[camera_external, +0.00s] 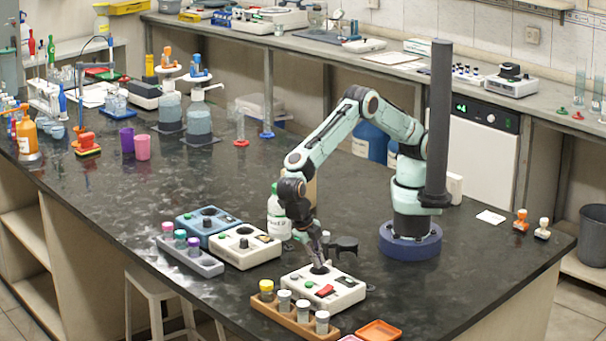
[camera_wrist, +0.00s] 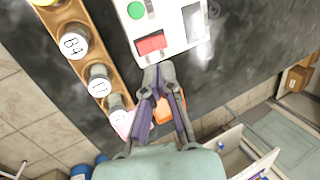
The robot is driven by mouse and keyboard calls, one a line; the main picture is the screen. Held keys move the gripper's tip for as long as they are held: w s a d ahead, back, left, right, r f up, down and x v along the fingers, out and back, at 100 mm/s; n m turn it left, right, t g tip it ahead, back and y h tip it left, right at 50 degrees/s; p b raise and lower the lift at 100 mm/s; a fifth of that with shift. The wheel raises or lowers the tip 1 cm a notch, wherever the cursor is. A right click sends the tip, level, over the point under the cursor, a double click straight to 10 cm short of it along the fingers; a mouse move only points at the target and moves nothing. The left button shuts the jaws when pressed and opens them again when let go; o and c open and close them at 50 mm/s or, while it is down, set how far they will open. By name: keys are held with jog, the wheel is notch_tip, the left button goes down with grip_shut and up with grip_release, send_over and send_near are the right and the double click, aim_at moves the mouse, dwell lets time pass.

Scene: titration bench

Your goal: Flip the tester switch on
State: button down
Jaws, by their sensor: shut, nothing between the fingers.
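The white tester (camera_external: 345,296) sits on the dark bench near the front. Its red rocker switch (camera_external: 325,291) is on the top, with a green button to the left of it. My gripper (camera_external: 319,268) points down over the tester. In the wrist view, my gripper (camera_wrist: 159,75) is shut and empty, its tips close to the switch. I cannot tell whether they touch the tester or which way the switch is set.
A wooden rack (camera_external: 290,318) of capped vials stands along the tester's left front side. An orange tray (camera_external: 379,331) lies to the right, near the bench edge. Another white device (camera_external: 245,247) and a blue one (camera_external: 207,225) stand to the left. A white bottle (camera_external: 279,222) stands behind my gripper.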

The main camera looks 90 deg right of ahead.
aim_at(323, 290)
jog(key=x, duration=0.7)
jog(key=shift+s+d+f+t+y, duration=0.1)
jog(key=shift+s+f+t+y, duration=0.1)
jog(key=shift+t+y, duration=0.1)
jog(key=shift+w, duration=0.15)
jog(key=shift+w+a, duration=0.6)
